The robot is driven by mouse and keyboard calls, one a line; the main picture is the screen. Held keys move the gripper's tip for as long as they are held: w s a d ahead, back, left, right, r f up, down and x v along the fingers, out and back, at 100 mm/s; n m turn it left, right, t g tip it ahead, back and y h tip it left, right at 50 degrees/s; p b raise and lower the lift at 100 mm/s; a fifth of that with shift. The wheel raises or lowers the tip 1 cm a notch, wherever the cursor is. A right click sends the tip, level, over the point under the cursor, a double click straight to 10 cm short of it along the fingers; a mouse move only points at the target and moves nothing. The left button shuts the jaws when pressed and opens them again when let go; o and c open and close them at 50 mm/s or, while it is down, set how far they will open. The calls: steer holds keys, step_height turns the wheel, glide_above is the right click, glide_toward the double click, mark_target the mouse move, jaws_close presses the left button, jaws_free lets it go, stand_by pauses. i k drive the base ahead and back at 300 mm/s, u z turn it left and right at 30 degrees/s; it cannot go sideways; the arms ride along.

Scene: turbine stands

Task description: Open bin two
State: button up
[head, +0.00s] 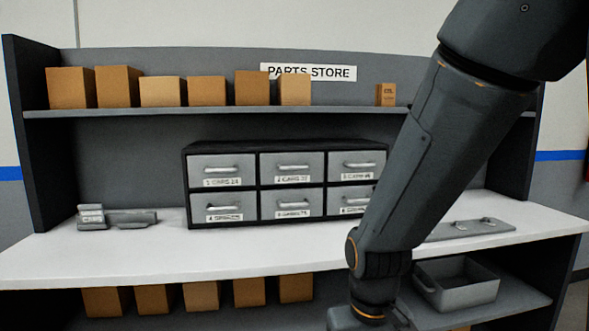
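A black cabinet with grey drawer bins stands on the white worktop. Bin two (292,168) is the top middle drawer, with a bar handle (293,167) and a label that begins with 2. Its front looks flush with the drawers beside it, so it appears shut. My arm comes down from the upper right and passes in front of the cabinet's right side. My gripper is below the picture's bottom edge, so its fingers do not show.
Bin one (222,170) and bin three (350,165) flank it, with more drawers below. My arm partly hides the lower right drawer. A grey metal piece (118,218) lies left on the worktop (270,250). A grey tray (460,292) sits on the lower shelf.

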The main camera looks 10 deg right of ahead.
mark_target(282, 167)
steer(key=k, duration=0.65)
steer(key=z, duration=0.5)
steer(key=i, duration=0.55)
steer(key=z, duration=0.6)
steer(key=i, duration=0.7)
steer(key=u, duration=0.15)
